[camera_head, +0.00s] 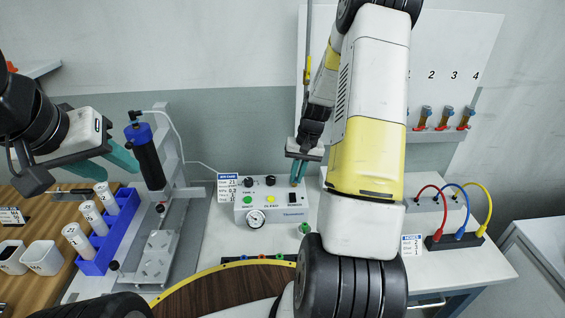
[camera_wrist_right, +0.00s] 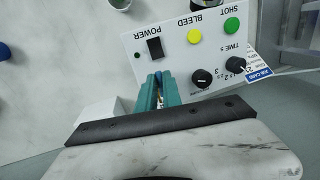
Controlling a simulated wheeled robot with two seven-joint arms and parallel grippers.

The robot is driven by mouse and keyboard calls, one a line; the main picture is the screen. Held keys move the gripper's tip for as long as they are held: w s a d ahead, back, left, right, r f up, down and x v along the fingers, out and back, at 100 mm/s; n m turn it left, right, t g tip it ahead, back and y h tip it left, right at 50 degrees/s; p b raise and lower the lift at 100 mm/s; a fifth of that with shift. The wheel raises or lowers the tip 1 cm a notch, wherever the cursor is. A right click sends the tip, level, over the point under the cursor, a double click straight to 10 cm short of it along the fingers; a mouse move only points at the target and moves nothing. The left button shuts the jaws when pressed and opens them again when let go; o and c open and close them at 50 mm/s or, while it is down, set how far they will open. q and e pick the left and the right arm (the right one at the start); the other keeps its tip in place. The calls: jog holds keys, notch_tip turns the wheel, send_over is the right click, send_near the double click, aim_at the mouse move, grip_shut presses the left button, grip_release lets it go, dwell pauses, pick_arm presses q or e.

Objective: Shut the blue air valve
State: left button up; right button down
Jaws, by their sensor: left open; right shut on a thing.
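A white dispenser box (camera_head: 275,208) with knobs, buttons and a gauge stands on the bench in the head view. It also shows, turned around, in the right wrist view (camera_wrist_right: 190,62). My right gripper (camera_head: 297,176) reaches down at the box's back right edge. In the right wrist view its teal fingers (camera_wrist_right: 159,88) are shut on a small blue part (camera_wrist_right: 160,76) beside the POWER switch, apparently the blue air valve. The fingers hide most of it, so its angle cannot be told. My left gripper (camera_head: 108,164) is open and empty above the blue rack.
A blue rack (camera_head: 97,262) of white tubes stands at left, beside a stand with a dark blue-capped syringe (camera_head: 146,155). White cups (camera_head: 42,257) stand far left. Red, blue and yellow hoses (camera_head: 460,214) loop at right. My right arm hides the bench middle.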

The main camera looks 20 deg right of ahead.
aim_at(283, 184)
jog(key=m, duration=0.1)
jog(key=a+m, duration=0.1)
jog(key=m, duration=0.2)
jog(key=shift+w+a+t, duration=0.25)
jog(key=shift+a+t, duration=0.05)
jog(key=shift+t, duration=0.1)
jog(key=m, duration=0.2)
jog(key=w+a+m, duration=0.1)
jog(key=m, duration=0.1)
jog(key=m+h, duration=0.1)
jog(key=shift+w+a+r+m+t, duration=0.1)
jog(key=shift+w+a+m+t, duration=0.05)
jog(key=shift+w+m+t, duration=0.2)
jog(key=m, duration=0.3)
jog(key=w+m+h, duration=0.1)
jog(key=shift+w+a+m, duration=0.1)
jog(key=shift+a+m, duration=0.15)
jog(key=shift+w+m+h, duration=0.2)
jog(key=shift+w+m, duration=0.1)
jog(key=shift+m, duration=0.55)
jog(key=shift+w+m+h, duration=0.2)
jog(key=shift+w+m, duration=0.1)
jog(key=shift+m, duration=0.55)
jog(key=shift+d, duration=0.1)
jog(key=c, duration=1.5)
grip_release()
